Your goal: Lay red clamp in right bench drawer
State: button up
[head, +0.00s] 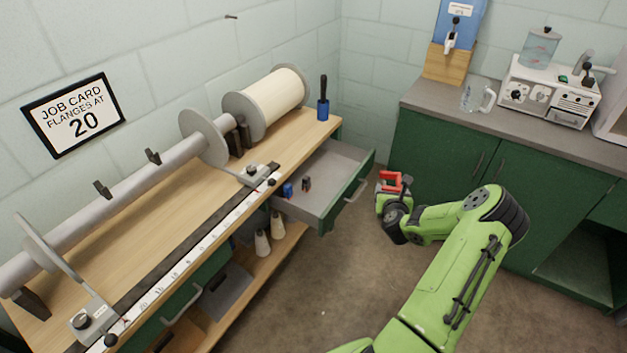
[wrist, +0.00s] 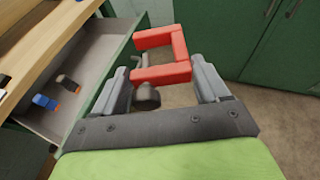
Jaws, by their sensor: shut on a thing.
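The red clamp (head: 390,181) is a C-shaped red frame with a grey screw end. My gripper (head: 388,197) is shut on it, just to the right of the open drawer's front. In the wrist view the red clamp (wrist: 166,55) sits between the two grey fingers of my gripper (wrist: 164,82), with its open side to the left. The right bench drawer (head: 325,165) is pulled open, and it also shows at the left in the wrist view (wrist: 90,72). The clamp is outside the drawer. Parts of it are hidden by my fingers.
A blue item (head: 288,190) and a small dark item (head: 306,184) lie in the drawer's near part; its far part is bare. The green cabinet (head: 435,150) stands behind my gripper. White cones (head: 262,243) stand on the bench's lower shelf.

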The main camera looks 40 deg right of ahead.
aim_at(331, 167)
jog(key=i, duration=1)
